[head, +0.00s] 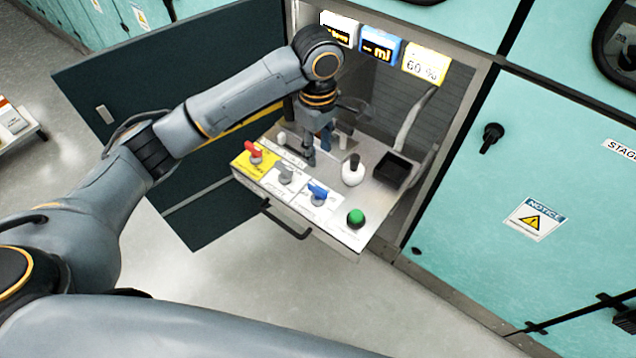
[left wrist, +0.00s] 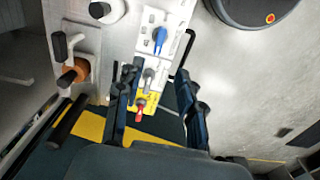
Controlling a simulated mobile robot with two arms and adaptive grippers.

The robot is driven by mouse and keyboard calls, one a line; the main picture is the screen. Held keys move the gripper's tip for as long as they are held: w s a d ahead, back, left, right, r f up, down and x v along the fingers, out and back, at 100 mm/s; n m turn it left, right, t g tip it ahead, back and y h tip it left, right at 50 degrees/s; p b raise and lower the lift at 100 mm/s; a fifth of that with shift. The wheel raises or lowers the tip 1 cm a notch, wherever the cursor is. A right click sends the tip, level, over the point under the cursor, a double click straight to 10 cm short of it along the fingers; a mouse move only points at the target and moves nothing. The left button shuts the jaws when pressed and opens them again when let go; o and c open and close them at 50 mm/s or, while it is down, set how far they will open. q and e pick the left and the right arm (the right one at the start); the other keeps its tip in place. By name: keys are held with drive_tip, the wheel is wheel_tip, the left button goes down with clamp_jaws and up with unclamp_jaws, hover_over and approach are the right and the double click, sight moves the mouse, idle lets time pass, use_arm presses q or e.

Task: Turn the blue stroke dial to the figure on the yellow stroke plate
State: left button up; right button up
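The blue stroke dial (head: 318,192) sits on a white label on the pulled-out panel, between a grey dial (head: 286,174) and a green button (head: 356,217). The yellow stroke plate (head: 425,65) at the back of the bay reads "60 %". My left gripper (head: 311,158) hangs over the panel behind the dials, partly hidden by its own wrist. In the left wrist view its two fingers (left wrist: 155,72) are apart and empty. There the grey dial shows between them, and the blue dial (left wrist: 160,38) lies beyond the fingertips. The dial's scale figures are too small to read.
A red dial (head: 254,153) sits on a yellow label at the panel's left. A white-based knob (head: 353,170) and a black tray (head: 395,169) stand behind the dials. A blue plate (head: 381,48) reads "ml". The dark open door (head: 190,75) stands left of the bay.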

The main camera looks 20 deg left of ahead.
sight(317, 187)
use_arm(q)
wheel_tip(317, 187, down, 14)
drive_tip(key=shift+a+r, duration=0.1)
drive_tip(key=shift+r, duration=0.1)
idle(0.4)
drive_tip(key=shift+c, duration=0.2)
clamp_jaws()
